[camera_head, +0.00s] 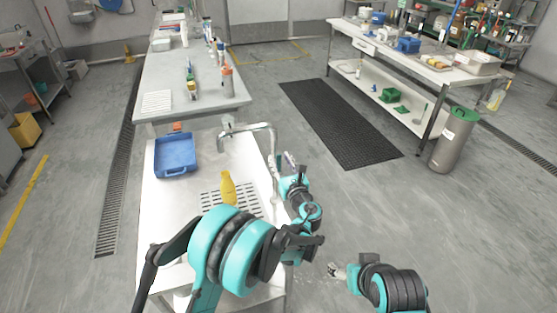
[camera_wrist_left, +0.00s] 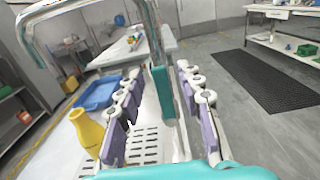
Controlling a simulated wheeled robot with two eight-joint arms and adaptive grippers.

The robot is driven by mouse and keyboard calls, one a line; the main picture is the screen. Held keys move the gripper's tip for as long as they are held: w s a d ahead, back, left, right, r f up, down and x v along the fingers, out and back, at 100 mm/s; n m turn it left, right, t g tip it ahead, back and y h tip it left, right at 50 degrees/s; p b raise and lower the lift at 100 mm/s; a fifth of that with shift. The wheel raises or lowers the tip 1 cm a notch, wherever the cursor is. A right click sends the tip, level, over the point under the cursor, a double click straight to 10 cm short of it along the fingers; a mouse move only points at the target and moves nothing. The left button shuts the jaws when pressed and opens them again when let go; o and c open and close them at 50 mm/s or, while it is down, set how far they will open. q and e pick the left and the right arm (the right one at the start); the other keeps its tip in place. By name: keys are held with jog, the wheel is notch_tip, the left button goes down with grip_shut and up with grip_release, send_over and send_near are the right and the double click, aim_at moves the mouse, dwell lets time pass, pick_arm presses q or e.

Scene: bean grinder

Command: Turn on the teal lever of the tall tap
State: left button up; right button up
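The tall tap (camera_head: 246,128) rises from the right side of the white sink counter, its spout arching left; its pipe (camera_wrist_left: 154,40) also shows in the left wrist view. The teal lever (camera_wrist_left: 161,90) stands upright against the tap column in the left wrist view. My left gripper (camera_head: 282,166) is at the tap column. In the left wrist view its two purple-padded fingers (camera_wrist_left: 163,112) are apart, one on each side of the column and lever; I see no clear contact. My right gripper (camera_head: 336,270) is low, right of the counter; its fingers are too small to judge.
A blue tray (camera_head: 176,170) and a yellow bottle (camera_head: 228,187) stand on the sink counter (camera_head: 165,215), left of the tap. A grey table (camera_head: 160,75) adjoins behind. The floor to the right is clear around a black mat (camera_head: 335,120). A steel bin (camera_head: 453,143) stands farther right.

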pick_arm(q)
jog(key=shift+x, duration=1.05)
grip_shut()
jog(key=shift+s+a+f+n+b, duration=0.15)
jog(key=shift+a+n+b, duration=0.3)
jog(key=shift+n, duration=0.4)
jog(key=shift+s+a+n+b, duration=0.2)
jog(key=shift+a+n, duration=0.35)
jog(key=shift+n, duration=0.3)
grip_release()
jog(key=shift+s, duration=0.1)
jog(key=v, duration=1.2)
